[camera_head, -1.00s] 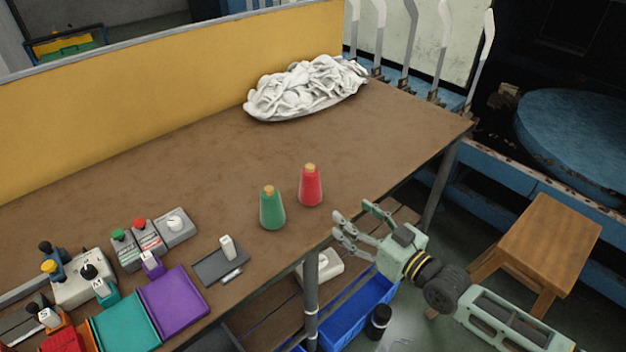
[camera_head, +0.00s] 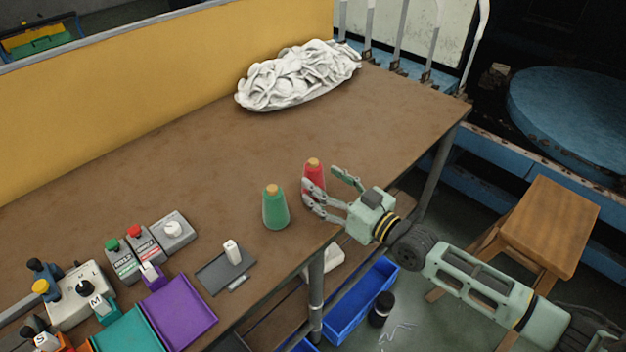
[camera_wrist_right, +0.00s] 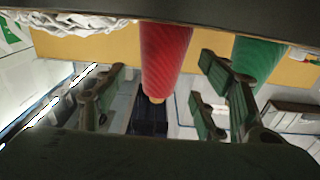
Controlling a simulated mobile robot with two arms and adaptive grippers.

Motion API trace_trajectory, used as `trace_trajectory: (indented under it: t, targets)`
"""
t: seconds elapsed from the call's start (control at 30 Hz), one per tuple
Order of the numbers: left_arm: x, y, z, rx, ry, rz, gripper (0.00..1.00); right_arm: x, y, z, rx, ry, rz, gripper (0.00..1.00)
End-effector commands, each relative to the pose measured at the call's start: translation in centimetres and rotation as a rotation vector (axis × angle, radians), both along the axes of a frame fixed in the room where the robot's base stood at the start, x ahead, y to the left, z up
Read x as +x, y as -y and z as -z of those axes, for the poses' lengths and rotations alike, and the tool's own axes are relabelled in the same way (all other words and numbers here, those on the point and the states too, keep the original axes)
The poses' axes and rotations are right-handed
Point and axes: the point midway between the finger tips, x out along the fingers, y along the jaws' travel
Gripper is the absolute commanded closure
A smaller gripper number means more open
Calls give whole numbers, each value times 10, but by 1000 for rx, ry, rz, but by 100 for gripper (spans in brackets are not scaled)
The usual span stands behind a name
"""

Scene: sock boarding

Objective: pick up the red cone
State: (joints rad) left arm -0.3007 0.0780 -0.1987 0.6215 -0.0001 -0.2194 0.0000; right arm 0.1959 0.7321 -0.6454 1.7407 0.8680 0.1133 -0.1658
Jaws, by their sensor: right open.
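The red cone (camera_head: 313,172) stands upright on the brown table near its front edge, partly hidden by my right gripper. My right gripper (camera_head: 326,187) is open, with its fingers reaching over the table edge at the cone. In the right wrist view the red cone (camera_wrist_right: 165,58) shows between the open fingers, and I cannot tell whether they touch it. The green cone (camera_head: 275,208) stands upright just left of the red one. It also shows in the right wrist view (camera_wrist_right: 259,58), behind or beside a finger. My left gripper is not in view.
A white pile of socks (camera_head: 300,76) lies at the back of the table (camera_head: 190,160). Control boxes (camera_head: 172,231), a grey plate (camera_head: 222,275) and a purple tray (camera_head: 178,310) sit at the front left. A wooden stool (camera_head: 548,225) stands to the right. The table's middle is clear.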

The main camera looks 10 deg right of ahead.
Motion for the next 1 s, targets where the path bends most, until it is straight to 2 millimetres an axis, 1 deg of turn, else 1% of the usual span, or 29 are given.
trace_trajectory:
  t: [0.03, 0.1, 0.2, 0.3, 0.53, 1.0]
  targets:
    - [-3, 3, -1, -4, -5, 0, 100, 8, -5, -1, 1, 3, 0, 36]
    - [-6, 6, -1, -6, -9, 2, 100, 17, -11, 1, 2, 3, -1, 36]
    - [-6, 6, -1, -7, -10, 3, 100, 27, -18, 1, 2, 3, 0, 36]
    - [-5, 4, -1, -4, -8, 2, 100, 32, -20, 2, 0, 1, 0, 36]
    - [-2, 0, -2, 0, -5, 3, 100, 33, -21, 2, 0, 1, 0, 37]
    - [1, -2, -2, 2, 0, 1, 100, 32, -20, 2, 0, 0, 0, 78]
